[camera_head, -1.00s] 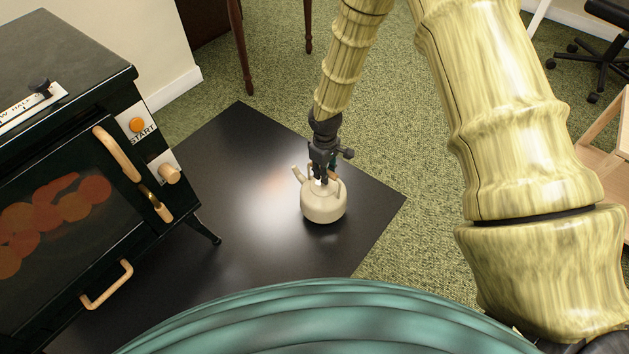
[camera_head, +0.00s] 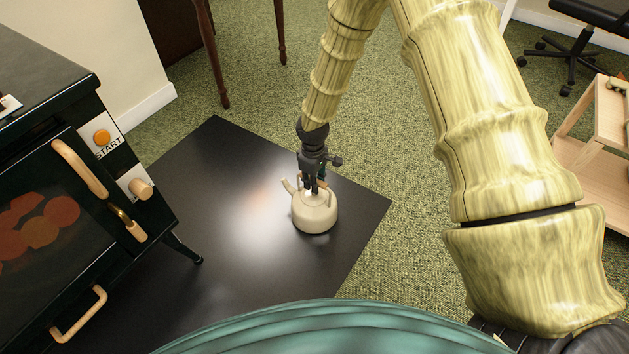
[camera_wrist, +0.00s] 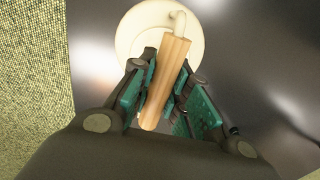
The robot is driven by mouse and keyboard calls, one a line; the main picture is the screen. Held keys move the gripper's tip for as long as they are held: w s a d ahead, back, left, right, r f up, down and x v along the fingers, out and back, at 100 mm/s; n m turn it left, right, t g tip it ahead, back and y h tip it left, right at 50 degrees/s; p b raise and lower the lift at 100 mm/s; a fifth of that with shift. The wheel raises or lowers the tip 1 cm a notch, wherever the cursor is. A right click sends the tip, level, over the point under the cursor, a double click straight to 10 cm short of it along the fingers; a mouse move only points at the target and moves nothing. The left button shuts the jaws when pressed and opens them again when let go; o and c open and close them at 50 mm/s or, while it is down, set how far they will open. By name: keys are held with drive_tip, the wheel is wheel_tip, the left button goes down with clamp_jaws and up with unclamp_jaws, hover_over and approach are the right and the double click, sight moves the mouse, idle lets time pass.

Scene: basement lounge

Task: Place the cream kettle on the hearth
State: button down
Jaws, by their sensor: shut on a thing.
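The cream kettle (camera_head: 315,214) is upright over the right part of the black hearth (camera_head: 225,160), its spout toward the left. I cannot tell whether its base touches the hearth or hangs just above it. My gripper (camera_head: 318,188) is above the kettle, shut on its handle. In the wrist view my gripper (camera_wrist: 163,100) has its teal finger pads on both sides of the wooden handle (camera_wrist: 166,80), with the cream kettle body (camera_wrist: 135,38) beyond. The kettle's underside is hidden.
A black stove (camera_head: 60,130) with wooden handles and a START button stands at the left, one leg on the hearth. Green carpet (camera_head: 400,150) surrounds the hearth. A wooden shelf unit (camera_head: 600,150) and an office chair (camera_head: 580,35) are at the right. Bare hearth lies left of the kettle.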

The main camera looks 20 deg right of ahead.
idle(0.3)
drive_tip(key=c, duration=1.4)
unclamp_jaws()
drive_tip(key=shift+o, duration=0.2)
drive_tip(key=shift+r, duration=0.1)
wheel_tip(320, 180, up, 12)
drive_tip(key=p, duration=0.6)
drive_tip(key=shift+p, duration=0.3)
drive_tip(key=s+a+f+m+y, duration=0.1)
drive_tip(key=s+f+m, duration=0.1)
drive_tip(key=s+f, duration=0.5)
drive_tip(key=s+a+f+m, duration=0.1)
drive_tip(key=s+f+m, duration=0.15)
drive_tip(key=s, duration=0.85)
drive_tip(key=s+f+m+y, duration=0.1)
drive_tip(key=s+f, duration=0.4)
drive_tip(key=s, duration=0.4)
drive_tip(key=s+d+m+h, duration=0.2)
drive_tip(key=s+d, duration=0.1)
drive_tip(key=s, duration=0.8)
drive_tip(key=shift+s+f, duration=0.2)
drive_tip(key=shift+d+m, duration=0.1)
drive_tip(key=shift+m, duration=0.15)
